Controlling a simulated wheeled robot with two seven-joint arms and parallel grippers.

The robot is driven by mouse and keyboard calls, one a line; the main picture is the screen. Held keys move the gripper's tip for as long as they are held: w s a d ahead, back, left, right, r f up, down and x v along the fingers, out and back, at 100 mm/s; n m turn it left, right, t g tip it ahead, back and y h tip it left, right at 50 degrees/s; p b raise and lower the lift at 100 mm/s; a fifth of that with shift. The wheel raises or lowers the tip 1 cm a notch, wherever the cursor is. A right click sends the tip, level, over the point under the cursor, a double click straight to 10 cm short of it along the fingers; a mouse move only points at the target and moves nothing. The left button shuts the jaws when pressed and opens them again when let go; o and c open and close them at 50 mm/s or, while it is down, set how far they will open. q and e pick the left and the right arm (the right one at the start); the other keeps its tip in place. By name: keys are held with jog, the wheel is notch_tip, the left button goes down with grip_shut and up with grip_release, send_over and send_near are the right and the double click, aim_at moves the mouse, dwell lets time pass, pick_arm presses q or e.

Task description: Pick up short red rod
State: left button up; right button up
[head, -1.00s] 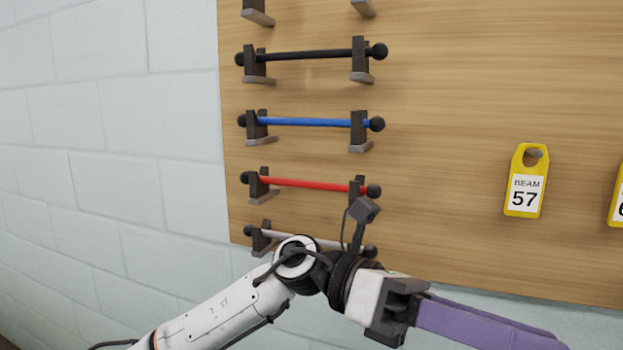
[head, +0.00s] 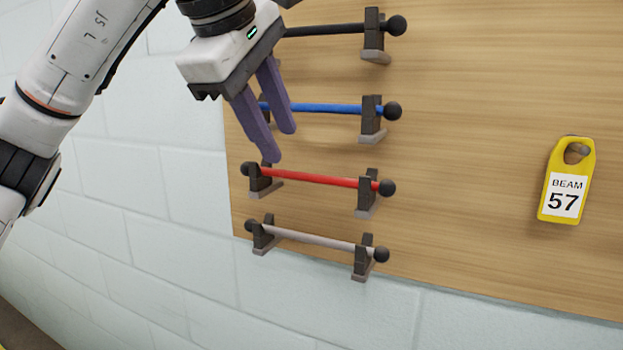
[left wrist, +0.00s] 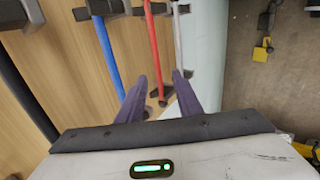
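The red rod (head: 322,179) with black ball ends rests in two dark brackets on the wooden board, between the blue rod (head: 335,108) above and the grey rod (head: 318,239) below. My left gripper (head: 280,146) hangs from above with its purple fingers apart and nothing between them. Its fingertips are by the left part of the red rod, slightly above it, and cover part of the blue rod. In the left wrist view, the red rod (left wrist: 155,50) runs between the fingers' directions, ending near the fingertips (left wrist: 160,82). My right gripper is not in view.
A black rod (head: 325,30) sits in brackets higher up. A yellow tag reading BEAM 57 (head: 567,180) hangs on the right of the wooden board (head: 470,130). A pale block wall (head: 140,240) lies left of and below the board.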

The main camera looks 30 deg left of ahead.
aim_at(301, 174)
pick_arm(q)
jog(key=x, duration=0.8)
jog(key=shift+w+d+r, duration=0.15)
jog(key=shift+w+d, duration=0.1)
jog(key=shift+d, duration=0.1)
grip_shut()
